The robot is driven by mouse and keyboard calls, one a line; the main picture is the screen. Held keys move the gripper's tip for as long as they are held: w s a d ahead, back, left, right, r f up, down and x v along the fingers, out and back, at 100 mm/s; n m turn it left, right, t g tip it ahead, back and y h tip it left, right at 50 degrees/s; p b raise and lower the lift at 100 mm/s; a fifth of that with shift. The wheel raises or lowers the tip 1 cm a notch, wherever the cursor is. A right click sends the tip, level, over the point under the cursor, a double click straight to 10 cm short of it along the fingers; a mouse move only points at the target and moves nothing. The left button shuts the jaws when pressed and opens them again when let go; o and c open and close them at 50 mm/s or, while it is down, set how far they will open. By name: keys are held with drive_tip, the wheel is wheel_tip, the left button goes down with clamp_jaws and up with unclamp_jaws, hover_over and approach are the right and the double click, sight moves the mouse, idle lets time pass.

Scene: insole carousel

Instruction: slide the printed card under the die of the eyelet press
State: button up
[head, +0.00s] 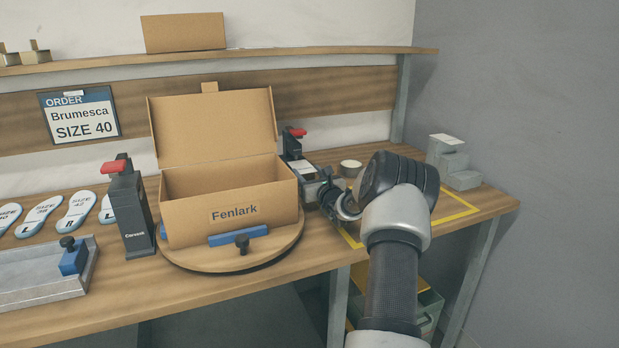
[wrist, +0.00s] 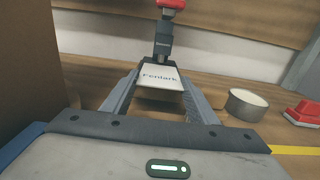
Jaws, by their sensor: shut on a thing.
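My gripper (wrist: 160,82) is shut on a white printed card (wrist: 158,76) reading "Fenlark" in the wrist view. The card lies flat between the fingertips, print up. The eyelet press (wrist: 163,42), dark with a red handle, stands straight ahead of the card. The card's far edge is close to the foot of the press; I cannot tell whether it is under the die. In the head view the press (head: 293,146) stands behind the box's right side.
An open "Fenlark" box (head: 190,217) on a round turntable (head: 215,262) stands close on the left. A round tin (wrist: 247,104) and a red-topped object (wrist: 304,112) are to the right. Another red-handled device (head: 130,215) stands left of the box. Grey blocks (head: 450,165) stand at right.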

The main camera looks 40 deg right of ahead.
drive_tip(key=shift+b+x, duration=0.35)
drive_tip(key=shift+x, duration=0.6)
drive_tip(key=shift+w+f, duration=0.1)
drive_tip(key=shift+f, duration=0.05)
drive_tip(key=o, duration=1.1)
drive_tip(key=p+v, duration=0.2)
drive_tip(key=v, duration=1.5)
drive_tip(key=shift+s, duration=0.3)
